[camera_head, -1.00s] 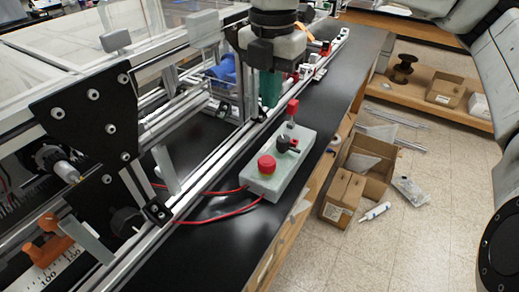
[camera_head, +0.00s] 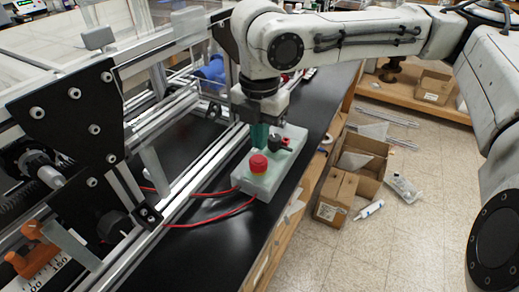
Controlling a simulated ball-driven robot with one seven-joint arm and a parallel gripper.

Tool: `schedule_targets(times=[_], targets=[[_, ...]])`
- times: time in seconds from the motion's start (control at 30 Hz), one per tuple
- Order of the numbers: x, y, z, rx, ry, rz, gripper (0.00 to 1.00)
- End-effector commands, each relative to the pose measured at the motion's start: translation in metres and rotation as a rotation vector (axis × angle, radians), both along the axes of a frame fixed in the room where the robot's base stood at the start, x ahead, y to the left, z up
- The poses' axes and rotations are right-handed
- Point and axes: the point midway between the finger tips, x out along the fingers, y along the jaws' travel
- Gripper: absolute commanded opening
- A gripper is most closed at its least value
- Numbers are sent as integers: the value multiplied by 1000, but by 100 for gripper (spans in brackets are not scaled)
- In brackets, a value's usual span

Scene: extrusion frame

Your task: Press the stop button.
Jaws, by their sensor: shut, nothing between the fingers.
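The pale control box (camera_head: 260,182) sits on the black bench top beside the metal extrusion frame. The gripper and arm hide part of the box's far end.
Red cables (camera_head: 207,219) run from the box toward the frame (camera_head: 190,155), which stands close on the left. Bare black bench top (camera_head: 185,262) lies in front. Cardboard boxes (camera_head: 357,168) stand on the floor to the right.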

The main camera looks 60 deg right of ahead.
Motion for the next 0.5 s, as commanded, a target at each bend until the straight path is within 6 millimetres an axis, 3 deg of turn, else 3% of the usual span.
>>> schedule_targets(times=[0.2,0.5], targets=[[0,0,-28,0,1,-1,0],[0,1,-35,0,-1,-1,0]])
